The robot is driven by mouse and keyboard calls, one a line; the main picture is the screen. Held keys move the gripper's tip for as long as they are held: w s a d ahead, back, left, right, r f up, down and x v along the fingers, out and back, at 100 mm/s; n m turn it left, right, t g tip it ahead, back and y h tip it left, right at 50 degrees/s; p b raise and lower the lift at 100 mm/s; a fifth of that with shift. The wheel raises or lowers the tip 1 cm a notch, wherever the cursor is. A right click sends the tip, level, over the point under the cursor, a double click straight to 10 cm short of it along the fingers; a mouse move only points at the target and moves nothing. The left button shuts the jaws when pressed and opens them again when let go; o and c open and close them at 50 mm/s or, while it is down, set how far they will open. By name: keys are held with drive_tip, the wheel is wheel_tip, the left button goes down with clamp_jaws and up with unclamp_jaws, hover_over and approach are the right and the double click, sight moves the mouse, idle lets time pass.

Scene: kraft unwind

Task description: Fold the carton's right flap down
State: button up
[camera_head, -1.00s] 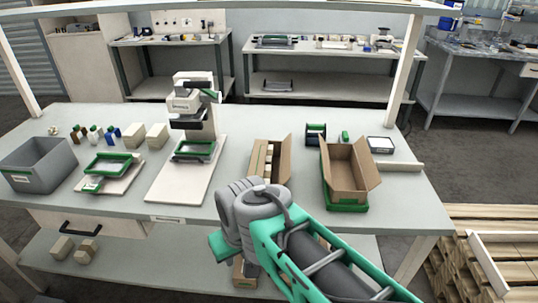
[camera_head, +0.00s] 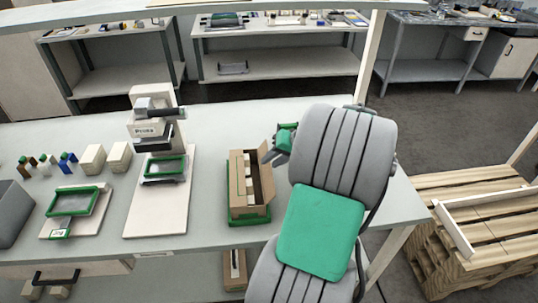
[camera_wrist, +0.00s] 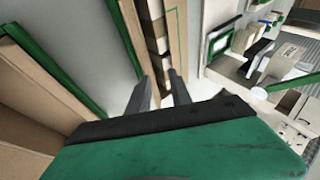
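The carton (camera_head: 249,211) is an open brown box holding pale blocks in a row, standing in a green tray on the bench. Its right flap (camera_head: 265,152) stands up, tilted outward. The carton also shows at the top of the wrist view (camera_wrist: 176,35). My gripper (camera_head: 284,141) is beside the carton's far right corner, largely covered by my arm. In the wrist view its two grey fingers (camera_wrist: 163,80) are apart with nothing held between them, near the carton's end. I cannot tell whether a finger touches the flap.
A second open carton (camera_wrist: 25,95) with a green edge is at the left of the wrist view; my arm hides it in the head view. A press (camera_head: 152,125) on a white board stands left of the carton. Bare bench lies between them. Wooden pallets (camera_head: 470,215) stand at right.

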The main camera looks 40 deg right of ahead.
sight(269, 165)
drive_tip(key=shift+m+t, duration=0.4)
drive_tip(key=shift+t, duration=0.1)
drive_tip(key=w+f, duration=0.1)
drive_tip(key=f, duration=0.1)
drive_tip(key=w+f+p, duration=0.1)
drive_tip(key=f, duration=0.1)
drive_tip(key=w+d+f, duration=0.1)
drive_tip(key=f, duration=0.1)
drive_tip(key=shift+w+d, duration=0.1)
drive_tip(key=shift+w, duration=0.05)
drive_tip(key=shift+r, duration=0.1)
drive_tip(key=shift+c, duration=0.2)
clamp_jaws()
idle(0.5)
